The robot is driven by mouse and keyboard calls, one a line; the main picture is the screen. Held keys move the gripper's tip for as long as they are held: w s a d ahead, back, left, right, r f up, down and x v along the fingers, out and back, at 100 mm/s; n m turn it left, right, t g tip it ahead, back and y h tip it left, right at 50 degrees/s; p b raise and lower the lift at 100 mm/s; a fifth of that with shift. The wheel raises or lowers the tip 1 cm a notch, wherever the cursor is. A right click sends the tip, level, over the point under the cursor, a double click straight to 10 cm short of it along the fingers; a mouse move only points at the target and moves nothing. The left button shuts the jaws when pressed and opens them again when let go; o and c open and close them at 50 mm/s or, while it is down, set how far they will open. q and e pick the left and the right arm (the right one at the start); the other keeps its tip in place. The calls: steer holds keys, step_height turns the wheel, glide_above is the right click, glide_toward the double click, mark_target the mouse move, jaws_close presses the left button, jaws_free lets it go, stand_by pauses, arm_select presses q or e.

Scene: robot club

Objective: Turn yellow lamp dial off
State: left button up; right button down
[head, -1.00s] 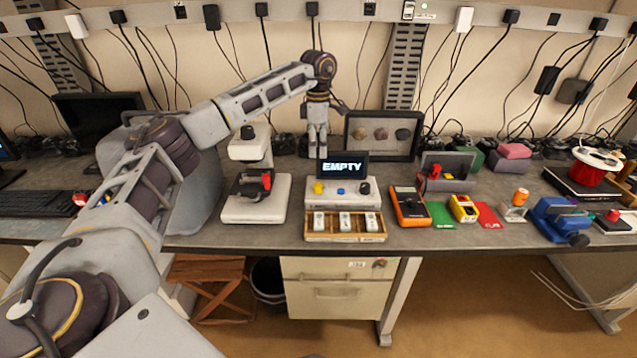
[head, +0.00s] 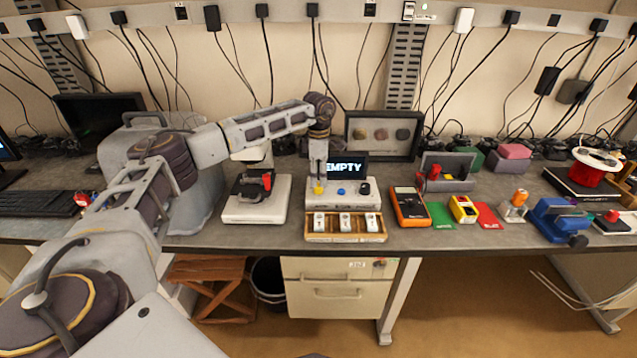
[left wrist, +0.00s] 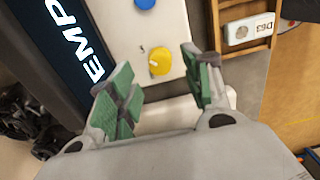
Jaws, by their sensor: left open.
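The yellow dial (head: 318,187) sits at the left end of a white panel box (head: 340,202), beside a blue dial (head: 341,191) and a black dial (head: 365,189). A dark screen (head: 349,168) reading "EMPTY" stands behind them. My left gripper (head: 318,178) points down over the yellow dial. In the left wrist view the left gripper (left wrist: 160,88) is open, with green pads, and the yellow dial (left wrist: 160,61) lies just ahead of the fingertips, roughly between them. I see no contact. The blue dial (left wrist: 145,3) is at the top edge. My right gripper is not in view.
A wooden tray (head: 345,239) with several labelled blocks stands in front of the panel. A white stand (head: 256,212) is to its left, an orange meter (head: 410,206) to its right. A framed display (head: 383,153) stands behind.

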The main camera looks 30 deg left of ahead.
mark_target(318, 185)
arm_select(q)
steer(key=shift+f, duration=1.75)
steer(key=c, duration=1.1)
